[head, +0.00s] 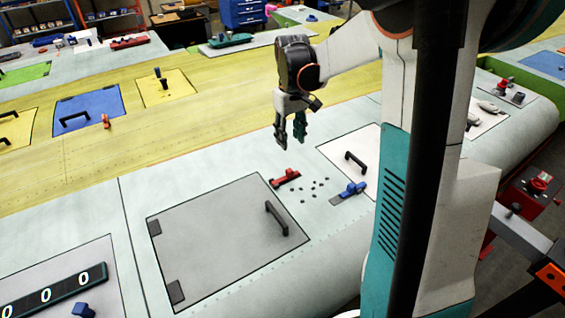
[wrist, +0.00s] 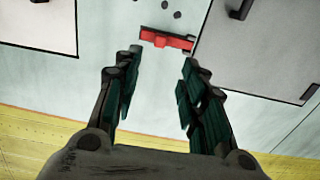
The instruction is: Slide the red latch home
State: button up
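The red latch (head: 286,178) lies on the pale wing skin beside the upper right corner of a large grey hatch panel (head: 225,240). In the wrist view the red latch (wrist: 167,40) lies ahead of my fingertips, with one end at the edge of the grey panel. My gripper (head: 290,142) hangs above the surface, up and slightly right of the latch in the head view. In the wrist view my gripper (wrist: 157,75) has its two fingers apart with nothing between them. No contact with the latch is visible.
A blue latch (head: 352,189) sits right of several dark holes (head: 315,188). A white panel with a black handle (head: 355,162) lies behind it. The grey panel carries a black handle (head: 277,218). The yellow skin (head: 200,125) behind has blue and yellow panels.

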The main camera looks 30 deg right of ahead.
aim_at(290, 170)
notch_tip(290, 170, down, 13)
jog(key=shift+f+b, duration=0.1)
jog(key=shift+b, duration=0.5)
grip_shut()
